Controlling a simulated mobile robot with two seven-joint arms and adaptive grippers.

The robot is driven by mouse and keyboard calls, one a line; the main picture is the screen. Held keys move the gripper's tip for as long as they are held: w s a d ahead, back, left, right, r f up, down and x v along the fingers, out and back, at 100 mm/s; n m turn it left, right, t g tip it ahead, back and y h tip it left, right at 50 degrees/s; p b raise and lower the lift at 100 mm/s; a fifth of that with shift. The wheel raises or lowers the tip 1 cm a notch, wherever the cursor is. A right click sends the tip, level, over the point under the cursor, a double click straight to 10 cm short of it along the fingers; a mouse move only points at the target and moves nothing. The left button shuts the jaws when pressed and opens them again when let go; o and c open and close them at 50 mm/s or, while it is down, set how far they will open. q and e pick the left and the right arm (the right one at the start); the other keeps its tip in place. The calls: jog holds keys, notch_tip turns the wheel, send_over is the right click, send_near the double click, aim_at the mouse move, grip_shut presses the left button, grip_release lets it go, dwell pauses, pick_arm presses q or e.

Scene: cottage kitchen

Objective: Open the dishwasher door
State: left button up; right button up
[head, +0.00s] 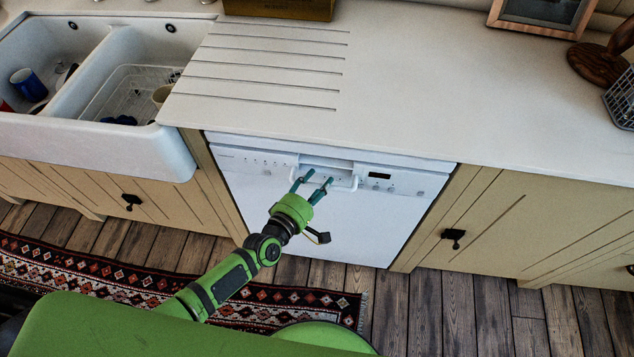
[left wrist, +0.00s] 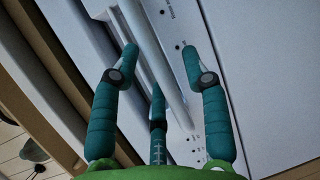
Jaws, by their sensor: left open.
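The white dishwasher (head: 345,225) is built in under the counter, and its door is shut. Its control panel with small buttons and a dark display runs along the top. The pale bar handle (head: 353,183) is at the top middle of the door, below a recess. My left gripper (head: 314,182) is at the handle with its teal fingers open. In the left wrist view the handle bar (left wrist: 158,62) runs slantwise between the open fingers of my left gripper (left wrist: 160,56). I cannot tell whether any finger touches it. My right gripper is not in view.
A double white sink (head: 172,136) stands left of the dishwasher. Wooden cabinets with dark knobs (head: 453,237) flank it. The pale counter (head: 420,90) above is mostly clear. A patterned rug (head: 60,262) lies on the plank floor in front.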

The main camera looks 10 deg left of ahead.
pick_arm(q)
jog(key=shift+w, duration=0.1)
grip_shut()
pick_arm(e)
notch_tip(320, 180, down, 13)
jog(key=b, duration=1.3)
pick_arm(q)
jog(key=s+f+t+b, duration=0.1)
jog(key=s+f+b, duration=0.3)
jog(key=s, duration=0.8)
jog(key=s+f+m+t+h+b, duration=0.1)
jog(key=s+f+t+b, duration=0.1)
jog(key=s+f+b, duration=0.2)
jog(key=s+f+m+t+h+b, duration=0.1)
jog(key=s+f+b, duration=0.3)
jog(key=s, duration=1.7)
jog(key=shift+f+t, duration=0.5)
jog(key=shift+f, duration=1.75)
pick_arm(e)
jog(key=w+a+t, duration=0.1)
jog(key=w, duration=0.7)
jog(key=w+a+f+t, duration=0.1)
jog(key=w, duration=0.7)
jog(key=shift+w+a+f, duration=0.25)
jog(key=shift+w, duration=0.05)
